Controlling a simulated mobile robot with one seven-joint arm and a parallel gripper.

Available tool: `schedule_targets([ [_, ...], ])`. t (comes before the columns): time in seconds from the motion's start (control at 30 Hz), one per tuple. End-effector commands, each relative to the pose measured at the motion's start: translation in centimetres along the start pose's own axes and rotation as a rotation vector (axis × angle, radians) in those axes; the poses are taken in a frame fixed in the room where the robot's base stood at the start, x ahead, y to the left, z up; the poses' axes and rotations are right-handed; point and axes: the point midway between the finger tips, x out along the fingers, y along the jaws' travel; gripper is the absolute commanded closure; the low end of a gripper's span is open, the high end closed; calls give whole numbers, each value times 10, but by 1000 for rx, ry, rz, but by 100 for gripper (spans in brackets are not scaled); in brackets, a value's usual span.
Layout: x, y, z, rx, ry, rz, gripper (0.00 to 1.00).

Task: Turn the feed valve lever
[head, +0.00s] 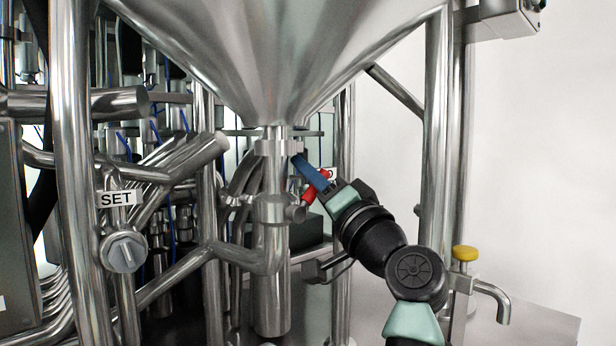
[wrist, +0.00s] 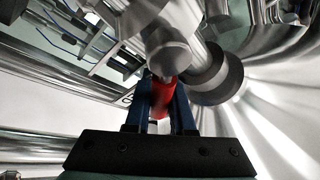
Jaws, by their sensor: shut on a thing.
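The feed valve lever has a red handle (head: 309,196), which sits beside the metal valve body (head: 272,208) on the pipe below the steel hopper (head: 290,60). My gripper (head: 307,172) reaches in from the right, its blue fingers angled up and left by the lever. In the wrist view the red handle (wrist: 162,97) lies between the two blue fingers of my gripper (wrist: 162,105), and they are shut on it. The valve body (wrist: 172,48) shows just beyond the fingertips. Part of the handle is hidden by the fingers.
Steel frame posts stand left (head: 75,170) and right (head: 437,130) of the hopper. A yellow-topped tap (head: 465,253) stands at right, close to my arm. Several pipes crowd the left side.

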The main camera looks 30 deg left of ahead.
Motion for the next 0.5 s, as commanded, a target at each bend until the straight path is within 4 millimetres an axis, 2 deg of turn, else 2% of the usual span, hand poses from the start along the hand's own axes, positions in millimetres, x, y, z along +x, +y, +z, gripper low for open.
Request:
schedule_targets([
  [0.1, 0, 0, 0, 1, 0, 0, 100],
  [0.13, 0, 0, 0, 1, 0, 0, 73],
  [0.27, 0, 0, 0, 1, 0, -1, 49],
  [0.5, 0, -1, 0, 1, 0, -2, 48],
])
